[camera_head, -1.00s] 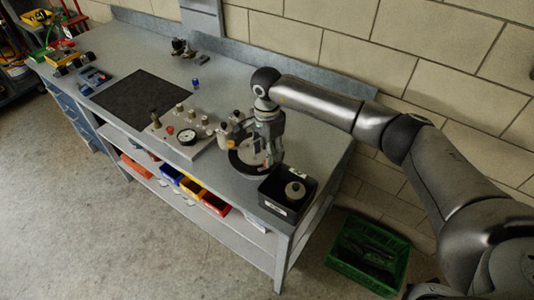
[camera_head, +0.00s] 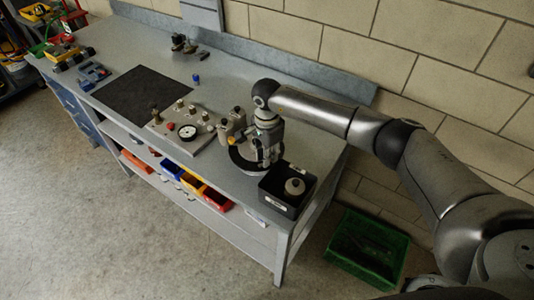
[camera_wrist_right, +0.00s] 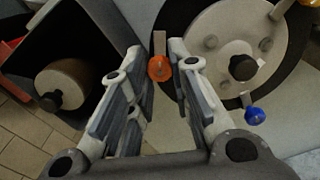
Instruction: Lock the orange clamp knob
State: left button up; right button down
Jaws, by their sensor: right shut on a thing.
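The orange clamp knob (camera_wrist_right: 159,68) sits between the fingertips of my right gripper (camera_wrist_right: 157,60) in the right wrist view, at the end of a short metal lever beside the black ring. In the head view my right gripper (camera_head: 267,160) points down at the near right side of the round black-rimmed fixture (camera_head: 238,160) and hides the orange knob. The fixture's pale disc (camera_wrist_right: 225,35) has a black centre knob (camera_wrist_right: 242,67). A blue knob (camera_wrist_right: 255,116) stands at its edge. My left gripper is not in view.
A black open box (camera_head: 289,203) with a beige cylinder (camera_head: 294,187) stands close to my right gripper. A green crate (camera_head: 366,247) is on the floor.

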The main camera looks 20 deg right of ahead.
jog(key=m+b, duration=0.3)
jog(key=shift+f+m+b, duration=0.2)
jog(key=shift+m+b, duration=0.1)
jog(key=m+b, duration=0.2)
jog(key=m, duration=0.1)
jog(key=shift+m+b, duration=0.35)
jog(key=shift+m, duration=0.05)
jog(key=m+b, duration=0.2)
jog(key=m, duration=0.1)
jog(key=shift+r, duration=0.1)
jog(key=m+b, duration=0.2)
jog(key=m, duration=0.2)
jog(key=shift+r+m+b, duration=0.15)
jog(key=shift+m+b, duration=0.5)
jog(key=shift+m, duration=0.95)
jog(key=shift+w+m, duration=0.1)
jog(key=shift+m, duration=0.2)
jog(key=c, duration=1.3)
grip_release()
